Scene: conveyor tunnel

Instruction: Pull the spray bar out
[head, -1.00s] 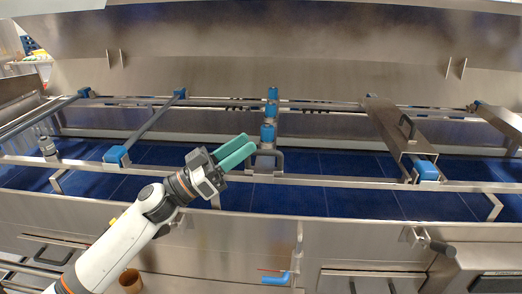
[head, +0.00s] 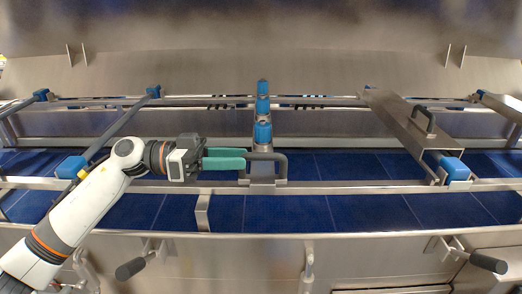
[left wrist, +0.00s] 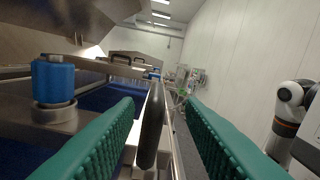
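The spray bar (head: 263,132) is the steel piece with several blue knobs in a row, standing across the rails at the middle of the head view. A dark U-shaped handle (head: 283,165) is at its near end. My left gripper (head: 246,158) has green ribbed fingers and reaches in from the left, level with the handle. In the left wrist view the dark handle (left wrist: 151,125) stands between the two spread fingers (left wrist: 162,108), with a visible gap on the right side. The gripper is open. My right gripper is not in view.
Steel rails (head: 350,186) run across in front of and behind the blue belt (head: 340,212). A steel cover (head: 412,128) with a handle and a blue block lies to the right. A bar with blue ends (head: 122,130) lies to the left. Clamp levers (head: 131,268) stick out below the front edge.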

